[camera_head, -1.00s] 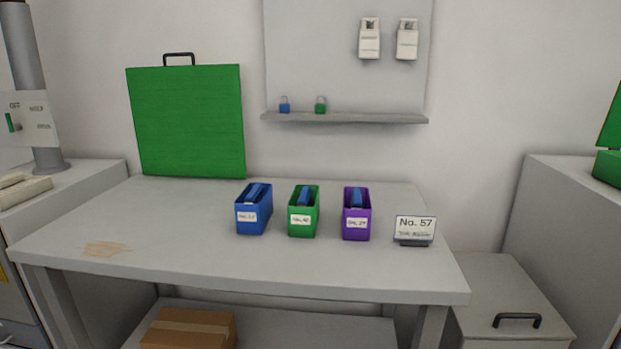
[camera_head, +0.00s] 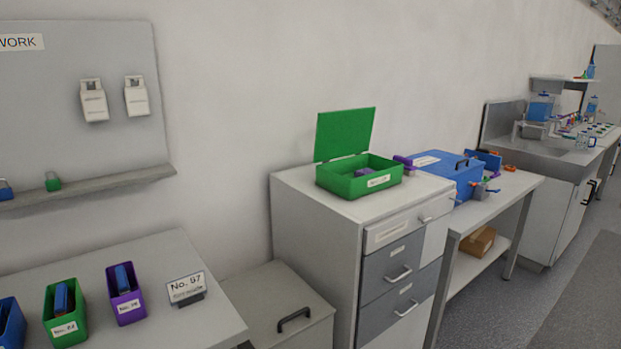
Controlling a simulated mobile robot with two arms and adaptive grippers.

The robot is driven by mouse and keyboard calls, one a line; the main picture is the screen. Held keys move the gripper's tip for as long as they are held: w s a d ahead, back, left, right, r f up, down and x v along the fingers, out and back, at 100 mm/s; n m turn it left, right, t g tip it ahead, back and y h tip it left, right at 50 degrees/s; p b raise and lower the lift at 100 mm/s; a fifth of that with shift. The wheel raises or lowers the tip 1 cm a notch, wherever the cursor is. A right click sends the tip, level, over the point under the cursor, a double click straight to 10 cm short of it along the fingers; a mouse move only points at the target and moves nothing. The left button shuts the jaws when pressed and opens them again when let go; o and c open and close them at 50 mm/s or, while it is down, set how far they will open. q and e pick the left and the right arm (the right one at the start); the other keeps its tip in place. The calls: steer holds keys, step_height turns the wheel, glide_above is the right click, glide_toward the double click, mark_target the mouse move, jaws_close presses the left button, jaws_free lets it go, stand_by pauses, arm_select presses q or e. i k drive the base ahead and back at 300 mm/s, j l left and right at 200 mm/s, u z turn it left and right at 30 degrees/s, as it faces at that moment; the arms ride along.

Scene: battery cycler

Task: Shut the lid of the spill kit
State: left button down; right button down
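A green box (camera_head: 352,184) with a white label on its front stands on top of a grey drawer cabinet (camera_head: 300,193). I take it for the spill kit, but its label is too small to read. Its green lid (camera_head: 345,134) stands open, upright at the back edge. A small purple item lies inside the box. Neither of my grippers shows in the head view.
A blue lidded box (camera_head: 446,171) with a dark handle stands right of the cabinet on a bench. At lower left, a table (camera_head: 150,262) holds labelled bins and a sign (camera_head: 186,288). A low chest (camera_head: 262,290) stands between table and cabinet. Open floor (camera_head: 575,300) lies at right.

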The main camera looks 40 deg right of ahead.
mark_target(342, 133)
steer(key=z, duration=1.65)
